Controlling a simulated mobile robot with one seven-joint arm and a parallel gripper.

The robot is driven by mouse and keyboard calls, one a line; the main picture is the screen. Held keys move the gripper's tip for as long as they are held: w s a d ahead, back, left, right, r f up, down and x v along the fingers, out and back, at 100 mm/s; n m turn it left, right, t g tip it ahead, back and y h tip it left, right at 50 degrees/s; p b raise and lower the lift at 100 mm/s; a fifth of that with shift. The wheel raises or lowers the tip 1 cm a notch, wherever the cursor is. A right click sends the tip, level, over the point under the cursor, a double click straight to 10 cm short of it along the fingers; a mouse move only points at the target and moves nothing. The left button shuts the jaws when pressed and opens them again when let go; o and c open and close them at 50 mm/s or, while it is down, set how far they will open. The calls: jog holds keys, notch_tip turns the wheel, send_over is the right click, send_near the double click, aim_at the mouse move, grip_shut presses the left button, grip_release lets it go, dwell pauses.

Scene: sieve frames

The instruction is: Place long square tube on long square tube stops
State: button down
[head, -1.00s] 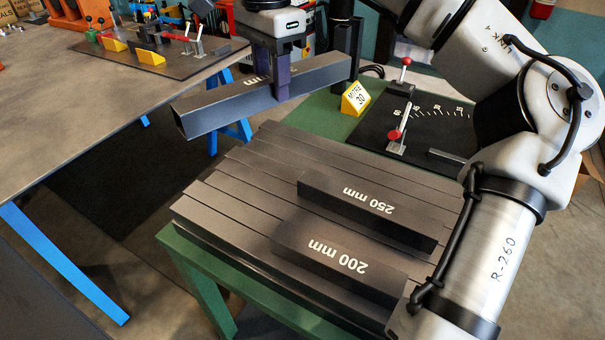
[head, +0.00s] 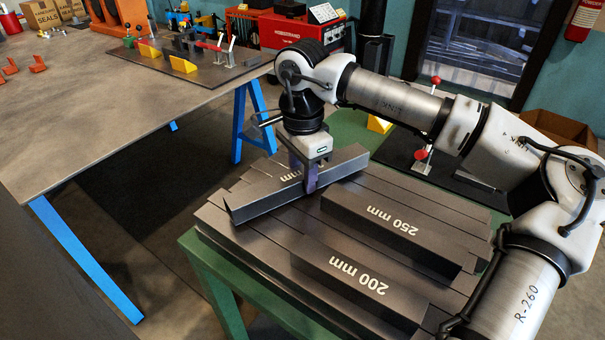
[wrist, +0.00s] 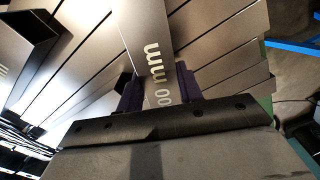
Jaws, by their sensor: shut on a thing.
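My gripper (head: 302,174) is shut on a dark grey long square tube (head: 258,202), gripping it across its middle. The tube lies level over the far-left part of the slatted table; I cannot tell whether it touches the slats. In the wrist view the same tube (wrist: 152,22) runs between the two dark fingers (wrist: 160,86), with "00 mm" lettering partly hidden. On the grey bench, a dark board with yellow angled blocks (head: 183,65) and red-handled clamps may be the tube stops; I cannot tell for sure.
Two shorter tubes marked 250 mm (head: 375,222) and 200 mm (head: 345,275) lie on the slatted table (head: 226,229), close to the held tube. The grey bench (head: 75,130) stands to the left across a gap. A red-knobbed clamp (head: 422,156) stands behind the table.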

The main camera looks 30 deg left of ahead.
jog(key=shift+f, duration=0.35)
jog(key=shift+f, duration=0.2)
jog(key=c, duration=0.9)
grip_release()
jog(key=shift+r, duration=0.1)
